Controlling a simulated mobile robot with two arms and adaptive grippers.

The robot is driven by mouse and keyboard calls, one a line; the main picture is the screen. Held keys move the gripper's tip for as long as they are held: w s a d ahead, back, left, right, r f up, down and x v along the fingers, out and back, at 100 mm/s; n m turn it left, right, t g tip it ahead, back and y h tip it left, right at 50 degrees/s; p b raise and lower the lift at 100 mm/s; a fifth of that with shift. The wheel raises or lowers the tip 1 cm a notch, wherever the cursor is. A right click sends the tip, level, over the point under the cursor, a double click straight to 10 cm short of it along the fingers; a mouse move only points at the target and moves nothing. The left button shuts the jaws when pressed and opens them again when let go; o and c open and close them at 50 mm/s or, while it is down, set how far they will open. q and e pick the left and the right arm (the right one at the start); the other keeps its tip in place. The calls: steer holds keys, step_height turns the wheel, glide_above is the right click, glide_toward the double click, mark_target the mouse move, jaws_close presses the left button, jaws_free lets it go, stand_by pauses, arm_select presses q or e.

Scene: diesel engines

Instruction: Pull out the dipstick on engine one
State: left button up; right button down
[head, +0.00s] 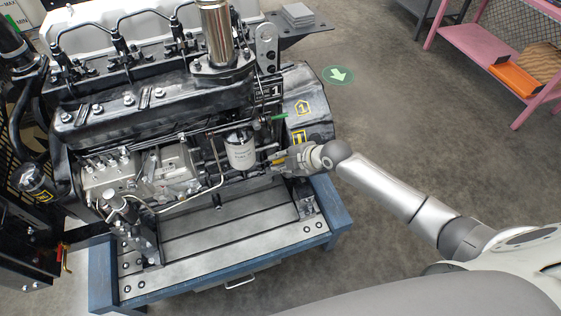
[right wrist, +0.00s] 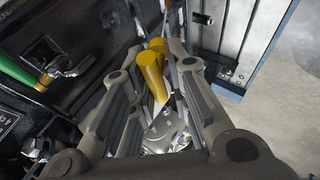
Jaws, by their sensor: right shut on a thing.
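In the right wrist view the yellow handle (right wrist: 151,76) sits between the two fingers of my right gripper (right wrist: 158,85). The dipstick's rod is hidden. My left gripper is not in view.
The engine stands on a blue-framed metal stand (head: 235,237). A green handle (head: 280,116) sticks out above the gripper; it also shows in the right wrist view (right wrist: 18,72). Pink shelving (head: 490,42) stands at the upper right.

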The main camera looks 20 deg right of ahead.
arm_select(q)
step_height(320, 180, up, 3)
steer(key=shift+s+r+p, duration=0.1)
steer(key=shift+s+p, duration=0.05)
steer(key=shift+p, duration=0.95)
arm_select(e)
steer(key=r, duration=0.2)
steer(key=s+r, duration=0.1)
steer(key=r, duration=0.1)
steer(key=shift+d+r, duration=0.15)
steer(key=shift+s, duration=0.1)
steer(key=c, duration=1.5)
jaws_free()
steer(key=shift+f, duration=0.2)
steer(key=shift+s+f, duration=0.1)
steer(key=v, duration=1.2)
